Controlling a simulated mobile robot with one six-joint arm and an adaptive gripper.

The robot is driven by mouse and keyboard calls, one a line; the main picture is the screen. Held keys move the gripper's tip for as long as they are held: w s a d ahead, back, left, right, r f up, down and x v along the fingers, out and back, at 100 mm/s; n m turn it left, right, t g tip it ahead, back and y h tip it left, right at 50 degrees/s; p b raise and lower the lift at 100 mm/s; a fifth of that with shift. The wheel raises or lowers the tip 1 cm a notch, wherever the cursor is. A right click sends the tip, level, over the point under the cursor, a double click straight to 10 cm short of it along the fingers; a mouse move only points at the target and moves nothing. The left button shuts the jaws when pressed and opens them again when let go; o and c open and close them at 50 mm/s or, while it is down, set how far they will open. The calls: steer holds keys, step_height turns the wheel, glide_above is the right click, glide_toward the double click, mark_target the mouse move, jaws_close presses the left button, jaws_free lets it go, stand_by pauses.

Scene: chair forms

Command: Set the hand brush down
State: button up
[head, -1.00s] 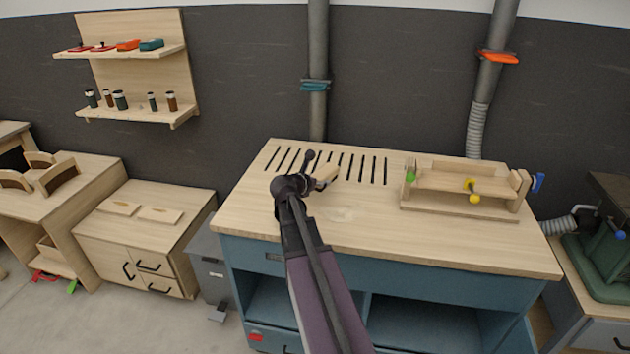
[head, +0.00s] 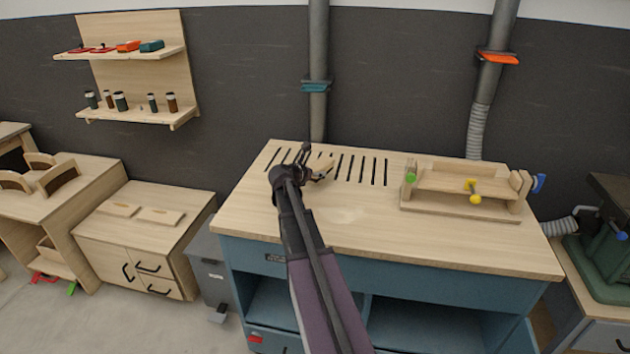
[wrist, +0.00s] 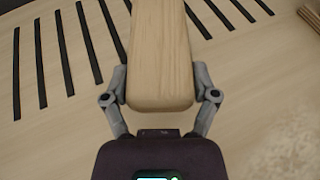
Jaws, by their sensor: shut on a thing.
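The hand brush (wrist: 160,60) shows in the wrist view as a pale wooden handle running up out of the top of the picture. My gripper (wrist: 160,88) is shut on this handle, with one grey finger on each side. In the head view the brush (head: 321,167) is a small pale shape beside my gripper (head: 305,160), over the slotted part of the workbench top (head: 370,225). The bristles are not visible. I cannot tell whether the brush touches the bench top.
A wooden jig (head: 460,190) with green and yellow knobs stands on the bench's right side. Dark slots (head: 355,168) cross the back left of the top. The front middle is clear apart from a pale dusty patch (head: 345,213). A grey pipe (head: 318,70) rises behind.

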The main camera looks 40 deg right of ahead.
mark_target(313, 181)
steer(key=shift+f+b, duration=1.6)
steer(key=shift+f, duration=0.2)
steer(key=shift+f, duration=0.1)
steer(key=o, duration=1.1)
steer(key=shift+s+a+r+p, duration=0.2)
steer(key=shift+a+r+p, duration=0.15)
steer(key=shift+a+r, duration=0.15)
steer(key=p+v, duration=0.4)
steer(key=v, duration=0.6)
steer(key=shift+a, duration=0.4)
